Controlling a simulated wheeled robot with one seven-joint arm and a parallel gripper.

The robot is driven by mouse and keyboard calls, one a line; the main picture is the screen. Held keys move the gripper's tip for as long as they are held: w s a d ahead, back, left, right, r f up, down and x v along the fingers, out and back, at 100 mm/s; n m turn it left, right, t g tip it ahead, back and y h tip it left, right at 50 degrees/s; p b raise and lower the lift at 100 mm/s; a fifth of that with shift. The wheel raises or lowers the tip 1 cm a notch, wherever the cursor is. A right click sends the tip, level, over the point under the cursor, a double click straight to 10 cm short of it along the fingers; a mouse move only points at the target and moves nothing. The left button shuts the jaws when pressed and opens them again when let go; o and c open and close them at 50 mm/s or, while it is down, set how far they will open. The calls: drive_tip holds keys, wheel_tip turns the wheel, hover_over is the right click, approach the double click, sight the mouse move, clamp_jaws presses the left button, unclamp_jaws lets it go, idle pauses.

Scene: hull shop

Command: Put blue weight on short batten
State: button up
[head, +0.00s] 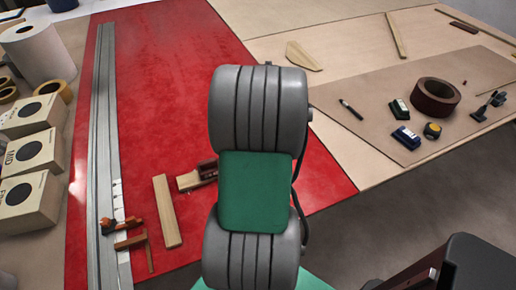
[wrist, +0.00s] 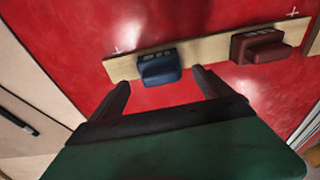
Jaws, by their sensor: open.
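In the wrist view, a blue weight (wrist: 159,69) sits on a pale wooden batten (wrist: 205,45), towards its left end. The batten lies flat on the red surface. My gripper (wrist: 163,83) is open, its fingertips apart on either side just short of the blue weight. Nothing is held between them. In the head view, my arm hides the gripper and this weight; only the left end of the batten (head: 186,181) shows. I cannot tell by length whether this is the short batten.
A maroon weight (wrist: 260,46) sits on the same batten, right of the blue one. Another batten (head: 167,212) lies to the left.

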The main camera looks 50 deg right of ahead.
wheel_tip(320, 180, up, 7)
drive_tip(key=s, duration=0.1)
drive_tip(key=w+a+r+n, duration=0.1)
drive_tip(key=w+a+r, duration=0.1)
drive_tip(key=w+a, duration=0.45)
drive_tip(key=s+a+n+t+y, duration=0.1)
drive_tip(key=a+n, duration=0.4)
drive_tip(key=a, duration=2.5)
drive_tip(key=shift+s+r+t, duration=0.25)
drive_tip(key=shift+s+t, duration=0.05)
drive_tip(key=shift+s, duration=0.4)
